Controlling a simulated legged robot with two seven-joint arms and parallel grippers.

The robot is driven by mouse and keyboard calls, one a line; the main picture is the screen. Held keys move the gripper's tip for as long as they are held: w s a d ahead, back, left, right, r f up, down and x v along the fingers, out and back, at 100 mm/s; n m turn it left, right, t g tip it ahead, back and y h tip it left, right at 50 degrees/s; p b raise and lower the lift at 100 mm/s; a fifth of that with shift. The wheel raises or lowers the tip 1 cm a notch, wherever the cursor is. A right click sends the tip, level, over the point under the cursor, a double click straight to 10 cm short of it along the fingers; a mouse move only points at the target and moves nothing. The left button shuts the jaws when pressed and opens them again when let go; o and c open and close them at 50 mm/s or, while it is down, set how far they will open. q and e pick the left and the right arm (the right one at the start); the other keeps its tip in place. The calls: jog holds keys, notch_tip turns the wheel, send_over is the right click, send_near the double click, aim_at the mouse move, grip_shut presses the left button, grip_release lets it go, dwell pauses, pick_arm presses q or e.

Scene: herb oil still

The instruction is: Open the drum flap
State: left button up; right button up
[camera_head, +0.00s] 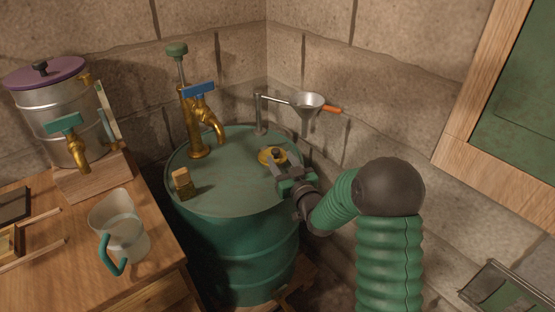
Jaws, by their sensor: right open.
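A green drum (223,190) stands in the corner. On the right of its top is a round yellow brass flap (265,155), which looks closed and flat, with a small dark knob on it. My right gripper (279,164) reaches in from the right, low over the drum top, with its open fingers at the flap. The fingers hide part of the flap, and I cannot tell whether they touch the knob. My left gripper is out of view.
A wooden table at left holds a glass jug (120,225) and a metal urn (49,105).

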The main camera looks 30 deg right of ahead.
aim_at(278, 154)
jog(key=w, duration=0.1)
jog(key=w+d, duration=0.1)
jog(key=shift+w+f, duration=0.2)
jog(key=shift+w, duration=0.1)
jog(key=shift+w+r, duration=0.1)
jog(key=shift+w, duration=0.15)
jog(key=shift+a, duration=0.15)
jog(key=shift+r, duration=0.1)
jog(key=shift+c, duration=0.2)
grip_shut()
dwell(0.6)
